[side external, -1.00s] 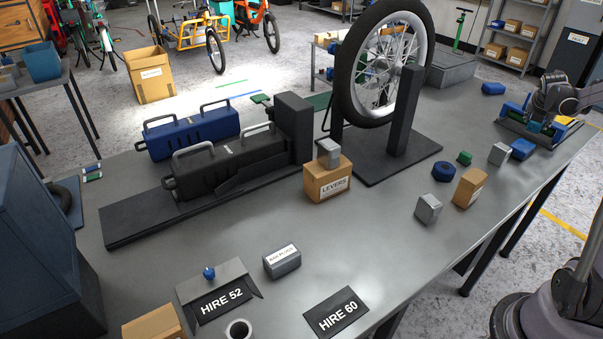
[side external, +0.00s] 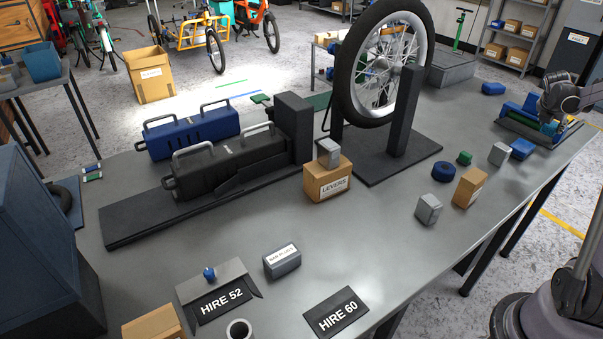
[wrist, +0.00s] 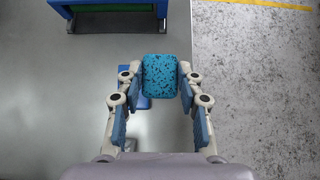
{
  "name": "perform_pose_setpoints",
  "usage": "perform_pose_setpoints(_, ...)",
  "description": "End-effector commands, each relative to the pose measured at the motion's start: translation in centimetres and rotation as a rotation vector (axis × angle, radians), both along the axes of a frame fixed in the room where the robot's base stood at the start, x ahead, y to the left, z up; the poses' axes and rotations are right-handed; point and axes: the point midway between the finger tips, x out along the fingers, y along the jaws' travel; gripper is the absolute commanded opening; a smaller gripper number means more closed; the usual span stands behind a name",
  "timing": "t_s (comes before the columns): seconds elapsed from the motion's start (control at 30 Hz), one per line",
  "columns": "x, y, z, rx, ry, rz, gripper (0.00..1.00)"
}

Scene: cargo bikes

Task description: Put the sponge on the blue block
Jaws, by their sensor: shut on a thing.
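The sponge (wrist: 160,76) is teal with dark speckles. In the wrist view it sits between the fingertips of my gripper (wrist: 159,80), which is shut on it. The blue block (side external: 522,148) lies on the bench just in front of the blue tray. In the wrist view a part of the blue block (wrist: 146,103) shows below and left of the sponge, partly hidden by the sponge and the left finger.
The blue tray (side external: 515,124) stands close behind the block; it also shows in the wrist view (wrist: 161,9). A grey box (side external: 498,154), a green piece (side external: 464,158) and a cardboard box (side external: 469,188) stand to the left. The bench edge is close on the right.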

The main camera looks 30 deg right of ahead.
Motion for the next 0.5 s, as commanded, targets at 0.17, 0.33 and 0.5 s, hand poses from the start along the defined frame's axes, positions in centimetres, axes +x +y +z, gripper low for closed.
perform_pose_setpoints(0.17,3.3,-0.1,-2.0,0.0,0.001,0.002,0.2)
perform_pose_setpoints(0.33,4.9,-0.2,-2.9,0.0,0.0,0.001,0.2)
perform_pose_setpoints(0.5,5.0,-0.2,-4.2,0.0,0.0,0.0,0.2)
